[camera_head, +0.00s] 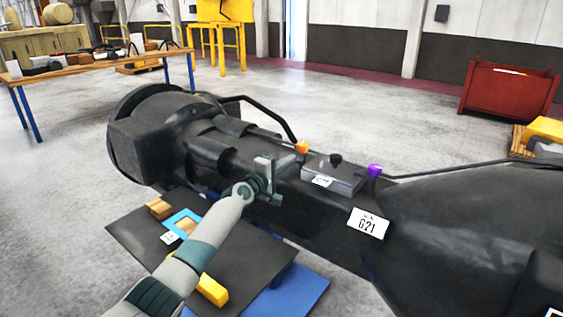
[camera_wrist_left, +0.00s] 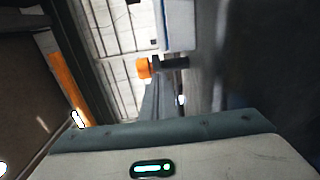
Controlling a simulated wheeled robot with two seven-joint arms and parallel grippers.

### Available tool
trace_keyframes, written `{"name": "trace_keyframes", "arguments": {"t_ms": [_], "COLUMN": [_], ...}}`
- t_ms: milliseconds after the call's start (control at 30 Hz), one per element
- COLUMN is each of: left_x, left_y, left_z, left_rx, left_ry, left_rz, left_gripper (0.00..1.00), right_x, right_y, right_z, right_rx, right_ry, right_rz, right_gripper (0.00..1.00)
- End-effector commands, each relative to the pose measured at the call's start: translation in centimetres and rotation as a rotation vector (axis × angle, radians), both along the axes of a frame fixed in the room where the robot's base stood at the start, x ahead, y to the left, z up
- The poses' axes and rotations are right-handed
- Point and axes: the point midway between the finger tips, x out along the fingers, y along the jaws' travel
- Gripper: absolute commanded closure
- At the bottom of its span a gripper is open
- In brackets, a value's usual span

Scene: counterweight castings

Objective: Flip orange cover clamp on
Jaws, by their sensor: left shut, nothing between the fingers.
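The orange cover clamp (camera_head: 302,147) is a small orange knob on top of the long dark casting (camera_head: 310,200), at the left end of a grey cover box (camera_head: 333,176). In the left wrist view an orange knob (camera_wrist_left: 144,68) sits on a short dark stem near the middle. My left gripper (camera_head: 275,172) is shut and empty. In the head view it appears just left of and below the orange clamp, over the casting's near side. I cannot tell whether it touches anything. My right gripper is out of view.
A purple knob (camera_head: 375,170) and a black knob (camera_head: 336,159) stand at the cover. A white G21 label (camera_head: 368,223) is on the casting. A dark table (camera_head: 235,262) with small blocks lies below my left arm. A red bin (camera_head: 507,90) stands far right. Open floor lies behind the casting.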

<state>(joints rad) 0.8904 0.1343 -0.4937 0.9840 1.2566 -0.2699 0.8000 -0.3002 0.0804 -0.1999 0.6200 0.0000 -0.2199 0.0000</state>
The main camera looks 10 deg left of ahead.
Motion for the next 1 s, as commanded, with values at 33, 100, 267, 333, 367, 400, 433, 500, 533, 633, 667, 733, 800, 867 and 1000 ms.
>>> {"name": "trace_keyframes", "arguments": {"t_ms": [33,100,267,333,367,400,433,500,533,633,667,733,800,867,1000], "left_x": [-0.1,-0.1,-0.5,-0.7,-0.7,-0.8,-0.8,-0.9,-0.9,-0.9,-1.0,-1.0,-1.0,-1.0,-1.0], "left_y": [-0.4,-0.8,-1.6,-1.9,-2.0,-2.2,-2.3,-2.5,-2.6,-2.7,-2.8,-2.8,-2.9,-2.9,-2.9], "left_z": [0.0,0.0,0.0,0.1,0.1,0.1,0.0,0.0,0.0,-0.1,-0.1,-0.1,-0.1,-0.1,-0.1], "left_rx": [-0.001,-0.003,-0.003,-0.003,-0.003,-0.002,-0.002,-0.001,-0.001,-0.001,-0.001,-0.001,0.0,0.0,0.0], "left_ry": [0.002,0.001,0.001,0.001,0.001,0.001,0.001,0.002,0.002,0.002,0.002,0.002,0.001,0.001,0.001], "left_rz": [-0.004,-0.007,-0.008,-0.008,-0.008,-0.008,-0.008,-0.008,-0.008,-0.007,-0.007,-0.007,-0.007,-0.007,-0.007], "left_gripper": [1.0,1.0,1.0,1.0,1.0,1.0,1.0,1.0,1.0,1.0,1.0,1.0,1.0,1.0,1.0], "right_x": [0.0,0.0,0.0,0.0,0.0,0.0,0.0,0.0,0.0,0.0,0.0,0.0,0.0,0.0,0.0], "right_y": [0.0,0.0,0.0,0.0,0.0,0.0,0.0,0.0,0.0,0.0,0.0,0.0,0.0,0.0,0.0], "right_z": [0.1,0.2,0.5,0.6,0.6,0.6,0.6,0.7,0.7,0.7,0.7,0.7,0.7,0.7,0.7], "right_rx": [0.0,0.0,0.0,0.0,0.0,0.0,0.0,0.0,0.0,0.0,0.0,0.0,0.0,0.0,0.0], "right_ry": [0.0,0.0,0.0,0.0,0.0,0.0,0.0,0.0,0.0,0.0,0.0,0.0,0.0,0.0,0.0], "right_rz": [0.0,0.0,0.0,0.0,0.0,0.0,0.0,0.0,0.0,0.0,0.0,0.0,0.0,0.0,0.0], "right_gripper": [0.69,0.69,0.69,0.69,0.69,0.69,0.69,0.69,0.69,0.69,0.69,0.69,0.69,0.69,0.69]}}
